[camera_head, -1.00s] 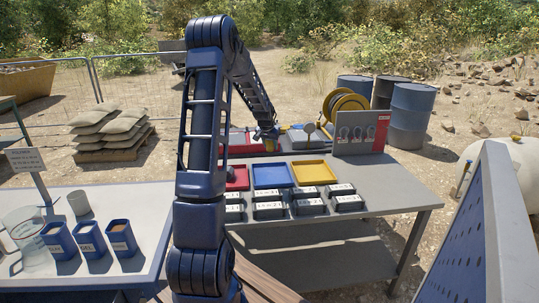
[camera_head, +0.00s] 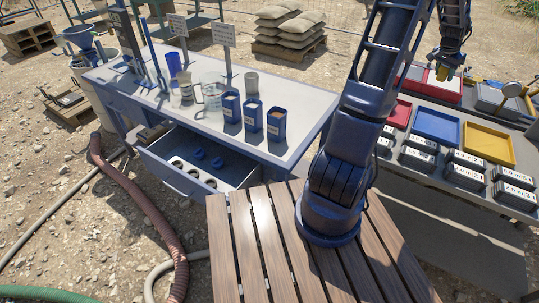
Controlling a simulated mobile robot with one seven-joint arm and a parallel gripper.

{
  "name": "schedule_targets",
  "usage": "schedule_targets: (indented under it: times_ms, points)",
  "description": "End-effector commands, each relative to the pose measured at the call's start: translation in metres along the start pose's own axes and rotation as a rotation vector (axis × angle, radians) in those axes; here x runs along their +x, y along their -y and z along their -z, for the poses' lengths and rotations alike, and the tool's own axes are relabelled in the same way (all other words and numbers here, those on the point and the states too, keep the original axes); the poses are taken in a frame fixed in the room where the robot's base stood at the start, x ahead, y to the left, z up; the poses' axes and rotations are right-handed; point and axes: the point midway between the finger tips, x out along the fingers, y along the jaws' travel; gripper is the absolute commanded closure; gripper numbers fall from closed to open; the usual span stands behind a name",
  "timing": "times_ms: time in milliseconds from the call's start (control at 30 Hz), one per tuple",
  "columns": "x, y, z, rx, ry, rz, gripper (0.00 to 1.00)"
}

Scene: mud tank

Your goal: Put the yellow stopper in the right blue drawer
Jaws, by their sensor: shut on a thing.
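My gripper (camera_head: 445,67) is at the upper right, above the table with the coloured trays. It is shut on a small yellow thing, seemingly the yellow stopper (camera_head: 441,73), which shows only partly below the fingers. An open drawer (camera_head: 176,187) sticks out from the front of the pale bench, left of my arm and far from my gripper. Several white round pieces and a few blue pieces lie in it. Its front looks grey-blue. I cannot tell for sure whether another drawer sits to its left.
The pale bench (camera_head: 293,103) bears several blue boxes (camera_head: 275,124), a glass beaker (camera_head: 211,90) and sign posts. Red, blue and yellow trays (camera_head: 487,143) and labelled black boxes (camera_head: 417,158) stand on the right table. Hoses (camera_head: 130,195) lie on the ground at left.

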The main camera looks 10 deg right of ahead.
Motion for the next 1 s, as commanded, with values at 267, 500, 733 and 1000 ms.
schedule_targets:
  times_ms: [267,500,733,1000]
  points:
    - [-0.013,0.06,-0.035,0.012,0.0,-0.006,0.81]
    - [-0.025,0.106,-0.067,0.031,0.001,-0.014,0.81]
    - [-0.039,0.146,-0.102,0.049,0.0,-0.022,0.81]
    - [-0.056,0.191,-0.147,0.074,0.001,-0.032,0.81]
